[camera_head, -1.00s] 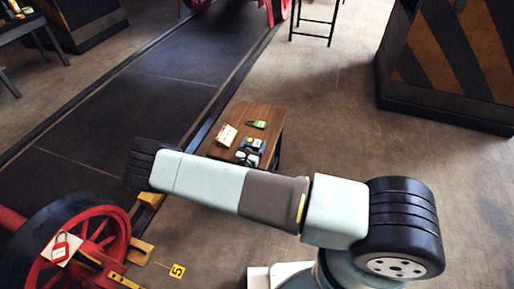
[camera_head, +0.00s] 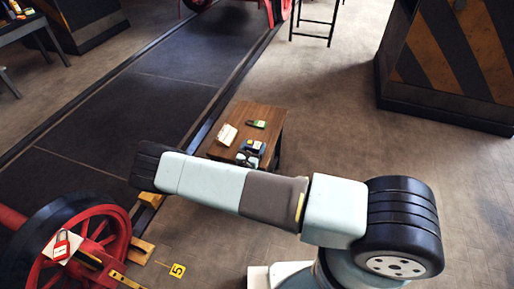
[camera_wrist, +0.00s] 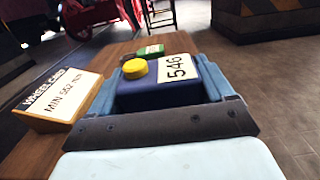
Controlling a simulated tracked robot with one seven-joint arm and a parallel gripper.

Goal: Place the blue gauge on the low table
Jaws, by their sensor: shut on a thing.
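The blue gauge (camera_wrist: 165,92) is a dark blue block with a round yellow knob and a white label reading 546. My gripper (camera_wrist: 166,98) is shut on it, with a light blue finger on each side. In the head view the gauge (camera_head: 256,145) and my gripper (camera_head: 247,157) show small at the near right part of the low table (camera_head: 272,118), a brown wooden table. The gauge is at or just above the tabletop. Its underside is hidden, so I cannot tell whether it touches. My arm covers the table's near side.
A white wheel card (camera_wrist: 65,97) stands on the table, left of the gauge, close to the left finger. A green and black object (camera_head: 257,124) lies behind the gauge. A red spoked wheel (camera_head: 98,238) is at the lower left. A striped cabinet (camera_head: 450,65) stands at the right.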

